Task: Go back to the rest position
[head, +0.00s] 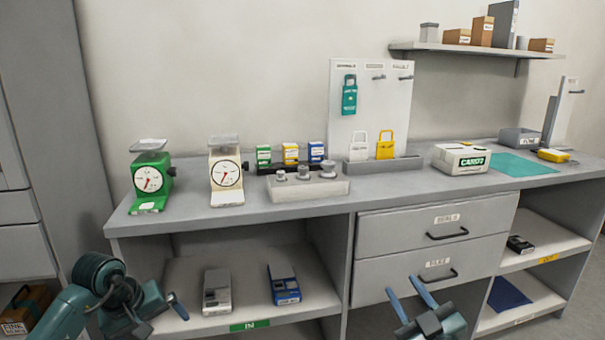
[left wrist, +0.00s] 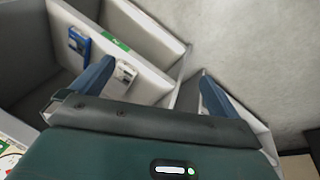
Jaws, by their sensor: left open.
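My left gripper (head: 174,302) is at the lower left of the head view, in front of the bench's open lower shelf. In the left wrist view its two blue fingers (left wrist: 155,75) are spread wide with nothing between them. My right gripper (head: 403,284) is at the bottom of the head view, in front of the drawers. Its two blue fingers stand apart and hold nothing. Both grippers are below the level of the bench top (head: 400,192) and appear clear of it.
A green scale (head: 148,182) and a cream scale (head: 227,177) stand on the bench top. Two devices lie on the lower shelf (head: 245,285). Two drawers (head: 437,231) are shut.

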